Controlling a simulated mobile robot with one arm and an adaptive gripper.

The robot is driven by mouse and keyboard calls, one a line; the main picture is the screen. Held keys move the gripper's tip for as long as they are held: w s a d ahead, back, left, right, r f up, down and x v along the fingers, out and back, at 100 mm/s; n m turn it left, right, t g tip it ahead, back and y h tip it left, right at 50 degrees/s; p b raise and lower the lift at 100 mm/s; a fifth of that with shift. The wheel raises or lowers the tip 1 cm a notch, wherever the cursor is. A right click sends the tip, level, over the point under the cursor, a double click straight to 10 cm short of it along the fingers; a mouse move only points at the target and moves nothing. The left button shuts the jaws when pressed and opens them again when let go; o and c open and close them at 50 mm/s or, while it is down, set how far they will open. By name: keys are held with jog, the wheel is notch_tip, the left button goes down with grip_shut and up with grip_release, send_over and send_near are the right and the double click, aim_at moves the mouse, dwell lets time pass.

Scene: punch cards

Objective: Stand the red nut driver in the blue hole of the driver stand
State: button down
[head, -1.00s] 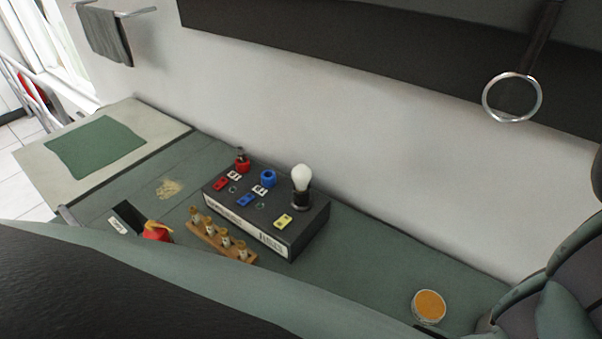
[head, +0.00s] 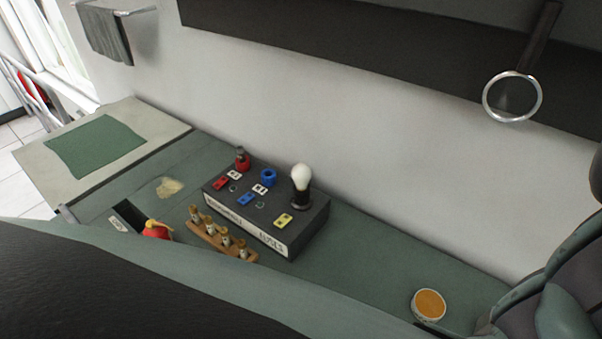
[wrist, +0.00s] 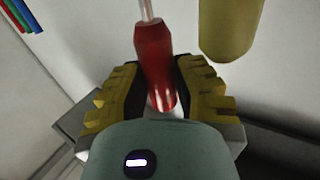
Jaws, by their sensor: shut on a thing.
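In the wrist view my gripper (wrist: 160,88) is shut on the red handle of the nut driver (wrist: 155,60). Its thin pale shaft runs out of the top of the picture, so its tip is hidden. In the head view the dark driver stand (head: 262,228) stands against the wall. Its blue ring (head: 268,177) looks empty. A red ring (head: 242,165) to its left has a metallic piece in it, and a white bulb (head: 301,176) stands in a black collar to its right. I cannot make out my gripper in the head view.
A wooden rack (head: 210,234) with several small vials stands in front of the stand. A dark bin (head: 127,212) and a red and yellow item (head: 156,229) are left of it. A round orange-topped tin (head: 429,305) lies at right. A yellow cylinder (wrist: 230,25) shows in the wrist view.

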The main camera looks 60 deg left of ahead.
jog(key=shift+f, duration=0.2)
dwell(0.5)
jog(key=shift+w+f+b, duration=0.1)
jog(key=shift+f+b, duration=0.55)
jog(key=shift+b, duration=0.1)
jog(key=shift+r, duration=0.15)
jog(key=shift+r+p, duration=1.4)
